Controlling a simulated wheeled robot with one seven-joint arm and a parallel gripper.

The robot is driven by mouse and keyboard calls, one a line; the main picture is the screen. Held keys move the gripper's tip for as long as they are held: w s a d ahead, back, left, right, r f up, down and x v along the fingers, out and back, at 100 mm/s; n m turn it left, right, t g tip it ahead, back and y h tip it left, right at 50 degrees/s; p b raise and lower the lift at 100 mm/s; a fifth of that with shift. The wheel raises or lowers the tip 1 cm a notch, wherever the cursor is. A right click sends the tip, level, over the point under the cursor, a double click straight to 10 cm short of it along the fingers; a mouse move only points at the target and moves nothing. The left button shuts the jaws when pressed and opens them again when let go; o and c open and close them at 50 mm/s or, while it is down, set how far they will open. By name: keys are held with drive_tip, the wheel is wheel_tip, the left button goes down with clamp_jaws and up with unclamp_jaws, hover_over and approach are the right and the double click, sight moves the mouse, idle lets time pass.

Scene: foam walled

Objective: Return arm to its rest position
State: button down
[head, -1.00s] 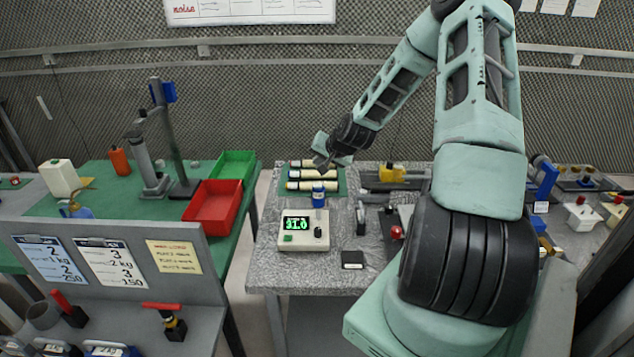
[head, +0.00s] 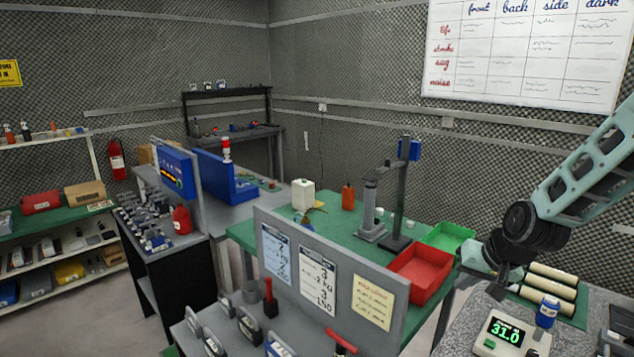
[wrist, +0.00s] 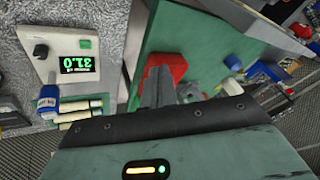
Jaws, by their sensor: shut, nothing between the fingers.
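My arm comes in from the right edge of the head view, with my gripper (head: 490,268) at its lower end. It hangs beside the red bin and left of several cream rolls (head: 553,285); its fingertips are hard to make out there. In the wrist view my gripper (wrist: 157,85) shows as two grey fingers together, shut, with nothing held. Behind the fingers the red bin (wrist: 172,68) appears, and the meter reading 31.0 (wrist: 78,66) lies to the left. The meter (head: 505,330) also shows at the lower right of the head view.
A blue-labelled bottle (head: 546,312) stands by the meter. A red bin (head: 421,275) and a green bin (head: 447,237) sit on the green table (head: 330,225). A grey panel (head: 330,270) with notices stands in front. Open floor (head: 150,320) shows at left.

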drive_tip(key=s+a+n+g+b, duration=0.25)
drive_tip(key=s+a, duration=0.25)
drive_tip(key=a, duration=0.5)
drive_tip(key=s+a+n+g+b, duration=0.1)
drive_tip(key=s+a+n, duration=0.2)
drive_tip(key=s, duration=0.5)
drive_tip(key=s+a+n+g+b, duration=0.1)
drive_tip(key=s+a+n, duration=0.2)
drive_tip(key=s+a, duration=0.2)
drive_tip(key=s+a+r+n+g+h+b, duration=0.1)
drive_tip(key=s+a+n, duration=0.2)
drive_tip(key=s, duration=0.8)
drive_tip(key=shift+a, duration=0.4)
